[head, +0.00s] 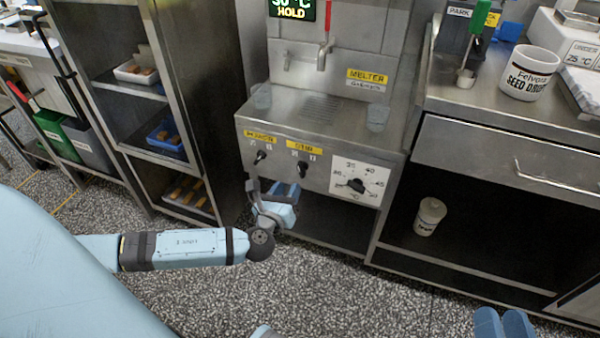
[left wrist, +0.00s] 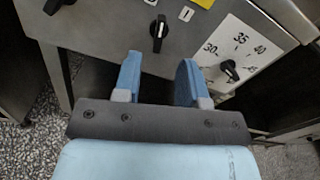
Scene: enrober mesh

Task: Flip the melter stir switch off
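The melter stir switch (head: 302,168) is a black knob under the yellow STIR label (head: 304,147) on the melter's steel front. In the left wrist view the stir switch (left wrist: 158,33) has a white mark and stands nearly upright in that picture, with a small "1" plate at its upper right. My left gripper (head: 284,197) is just below the panel; in the left wrist view its blue fingers (left wrist: 158,82) are apart and empty, with the switch beyond their tips. No contact shows. My right gripper (head: 503,323) shows only its blue fingertips at the bottom right edge.
Another black switch (head: 260,157) sits left of the stir switch, and a temperature dial (head: 357,185) sits right. A display (head: 292,9) reads HOLD above the red-handled tap (head: 325,45). A shelf rack (head: 172,150) stands left, a steel counter (head: 500,135) right.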

